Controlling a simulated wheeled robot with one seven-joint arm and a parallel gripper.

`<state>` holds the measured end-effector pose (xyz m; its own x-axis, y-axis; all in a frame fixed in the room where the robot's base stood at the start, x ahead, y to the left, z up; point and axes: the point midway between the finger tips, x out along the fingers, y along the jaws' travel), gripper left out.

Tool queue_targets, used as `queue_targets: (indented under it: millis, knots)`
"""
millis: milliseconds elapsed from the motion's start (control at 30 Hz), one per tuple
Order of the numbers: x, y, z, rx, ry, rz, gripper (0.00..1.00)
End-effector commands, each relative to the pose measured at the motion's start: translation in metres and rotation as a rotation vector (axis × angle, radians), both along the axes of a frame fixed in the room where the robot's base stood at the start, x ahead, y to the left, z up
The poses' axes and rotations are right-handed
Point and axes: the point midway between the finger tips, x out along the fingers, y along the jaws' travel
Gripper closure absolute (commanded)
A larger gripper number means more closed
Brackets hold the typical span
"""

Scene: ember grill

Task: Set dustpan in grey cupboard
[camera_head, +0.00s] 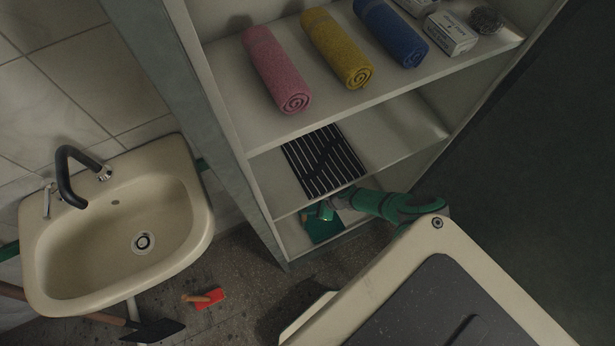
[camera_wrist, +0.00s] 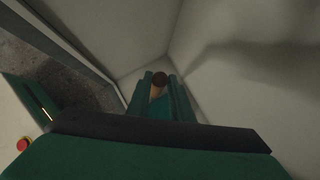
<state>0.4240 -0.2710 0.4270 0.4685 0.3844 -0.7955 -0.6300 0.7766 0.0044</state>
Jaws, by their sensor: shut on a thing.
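The grey cupboard (camera_head: 222,120) stands open, with pale shelves inside. My gripper (camera_head: 322,210) reaches into its lowest compartment, under the shelf with the striped black mat. A flat dark-green piece (camera_head: 323,230), which looks like the dustpan, shows just below the fingers in that compartment. In the wrist view my gripper (camera_wrist: 160,84) is shut on a wooden handle with a dark round end (camera_wrist: 159,78). The rest of the held thing is hidden there. I cannot tell whether it touches the cupboard floor.
Pink (camera_head: 276,70), yellow (camera_head: 336,48) and blue (camera_head: 391,32) rolled towels lie on the upper shelf. The striped black mat (camera_head: 323,161) lies on the shelf above my gripper. A sink (camera_head: 60,255) stands left. A red wooden-handled tool (camera_head: 209,298) and a black shovel (camera_head: 155,329) are below.

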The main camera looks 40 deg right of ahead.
Motion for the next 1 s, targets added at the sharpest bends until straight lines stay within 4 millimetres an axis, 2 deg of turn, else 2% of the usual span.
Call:
queue_targets:
  millis: [200, 233, 300, 667, 767, 1000]
  knots:
    - [0.000, -0.001, 0.000, -0.001, 0.000, -0.001, 1.00]
    - [0.000, 0.000, -0.001, 0.000, 0.000, 0.000, 0.73]
    - [0.000, 0.000, -0.001, 0.000, 0.000, 0.000, 0.61]
    - [-0.002, -0.002, 0.003, 0.000, 0.000, 0.001, 0.61]
    - [-0.006, -0.006, 0.010, -0.001, -0.001, 0.002, 0.61]
    - [-0.027, -0.024, 0.046, -0.002, 0.000, 0.000, 0.61]
